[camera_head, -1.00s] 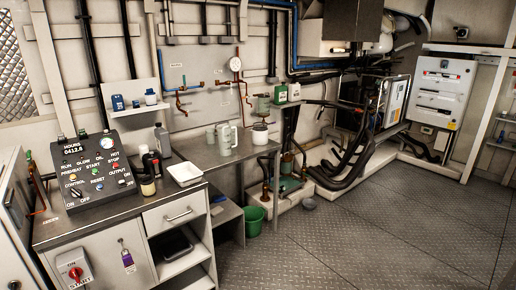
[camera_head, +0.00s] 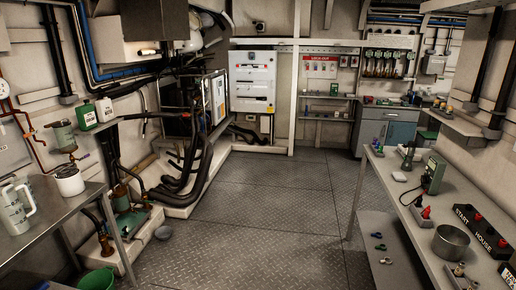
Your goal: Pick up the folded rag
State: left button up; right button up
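I cannot make out a folded rag in this view. A small white item (camera_head: 399,176) lies on the right-hand bench, too small to identify. Neither of my grippers is in view.
A metal table (camera_head: 62,214) with a grey jug (camera_head: 17,207) and a white-lidded pot (camera_head: 69,180) stands at left. A long bench (camera_head: 385,190) at right holds a metal bowl (camera_head: 451,242). A blue-grey cabinet (camera_head: 388,130) stands at back. The plate floor (camera_head: 258,210) between is clear.

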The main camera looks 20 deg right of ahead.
aim_at(398, 176)
jog(key=i+l+z, duration=0.15)
jog(key=i+z, duration=0.3)
jog(key=i, duration=0.25)
jog(key=i+z, duration=0.5)
jog(key=i, duration=0.15)
